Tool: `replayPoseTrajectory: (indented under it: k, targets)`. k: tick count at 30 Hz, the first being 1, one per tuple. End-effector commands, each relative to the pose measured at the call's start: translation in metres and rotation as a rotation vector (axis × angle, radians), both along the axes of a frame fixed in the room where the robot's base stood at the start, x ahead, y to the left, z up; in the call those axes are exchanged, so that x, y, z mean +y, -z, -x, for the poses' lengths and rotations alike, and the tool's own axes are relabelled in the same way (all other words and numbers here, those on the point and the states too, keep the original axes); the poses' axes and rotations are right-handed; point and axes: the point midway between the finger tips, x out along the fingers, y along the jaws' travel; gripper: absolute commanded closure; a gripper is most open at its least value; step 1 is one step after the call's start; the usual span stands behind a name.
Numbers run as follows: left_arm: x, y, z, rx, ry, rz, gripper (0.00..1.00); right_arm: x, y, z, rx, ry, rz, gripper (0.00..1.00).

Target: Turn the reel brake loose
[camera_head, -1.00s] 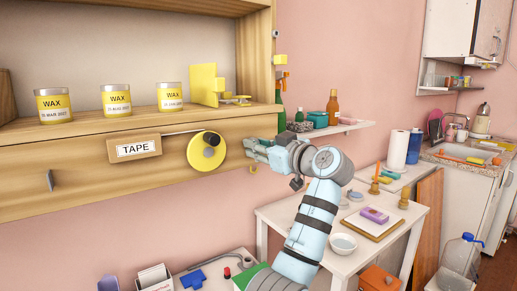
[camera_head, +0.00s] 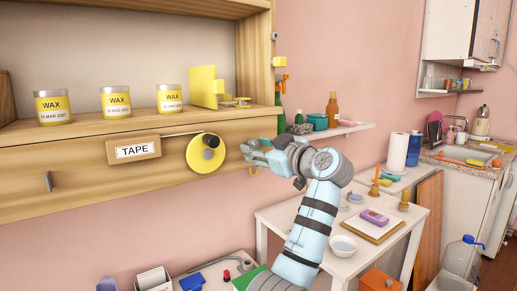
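The reel (camera_head: 201,157) is a round yellow disc on the front of the wooden shelf, right of the TAPE label (camera_head: 134,150). A small dark knob (camera_head: 211,141) sits on its upper right face; I take this to be the brake.
Several yellow wax jars (camera_head: 116,103) and a yellow upright plate (camera_head: 203,87) stand on the shelf (camera_head: 100,128) above. A small wall shelf (camera_head: 345,130) with bottles is behind my arm. A white table (camera_head: 270,214) stands below right.

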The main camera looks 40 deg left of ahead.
Motion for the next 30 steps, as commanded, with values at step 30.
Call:
replayPoseTrajectory:
  k: [30]
  targets:
    - [-0.116,-0.007,0.033,0.001,0.000,-0.001,0.56,0.000,0.000,0.000,0.000,0.000,0.000,0.60]
